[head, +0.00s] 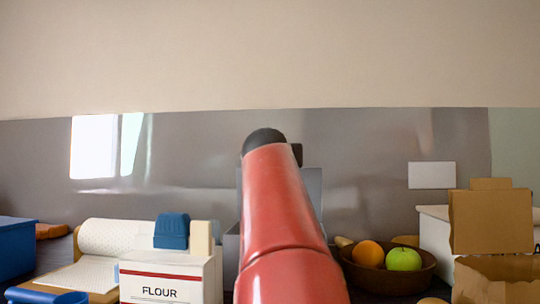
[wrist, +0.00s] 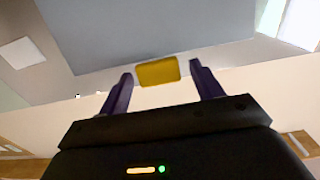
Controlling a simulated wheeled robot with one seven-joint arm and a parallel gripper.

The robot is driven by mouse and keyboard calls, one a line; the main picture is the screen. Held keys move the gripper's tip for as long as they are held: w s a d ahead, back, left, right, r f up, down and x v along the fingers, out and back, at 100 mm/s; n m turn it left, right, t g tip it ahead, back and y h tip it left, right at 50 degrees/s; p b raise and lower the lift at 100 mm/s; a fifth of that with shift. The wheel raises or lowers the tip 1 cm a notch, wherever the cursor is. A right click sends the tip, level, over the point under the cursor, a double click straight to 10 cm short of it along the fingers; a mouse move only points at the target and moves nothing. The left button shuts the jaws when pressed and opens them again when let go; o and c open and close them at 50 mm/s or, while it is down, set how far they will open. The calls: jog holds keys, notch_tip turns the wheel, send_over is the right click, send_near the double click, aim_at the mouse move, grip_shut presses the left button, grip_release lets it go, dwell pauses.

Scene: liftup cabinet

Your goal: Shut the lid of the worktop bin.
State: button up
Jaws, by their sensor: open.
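The worktop bin (head: 231,252) is grey and stands at the middle back of the worktop, mostly hidden behind my red arm. Its grey lid (head: 314,186) stands raised, with only its side edges showing past the arm. In the wrist view the lid (wrist: 150,30) is a large blue-grey panel filling the upper middle. A yellow tab (wrist: 157,71) is at the lid's edge. My gripper (wrist: 161,74) is open, and the tab appears between its two purple fingers. I cannot tell whether they touch it. The head view hides my gripper behind the arm.
Left of the bin are a flour box (head: 170,278), a blue-topped container (head: 172,231), a paper roll (head: 105,238) and a blue box (head: 17,246). Right are a fruit bowl (head: 390,281), a white box (head: 434,236) and cardboard boxes (head: 491,222). The worktop is crowded.

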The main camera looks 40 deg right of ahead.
jog(key=shift+p+x, duration=0.3)
jog(key=shift+x, duration=1.2)
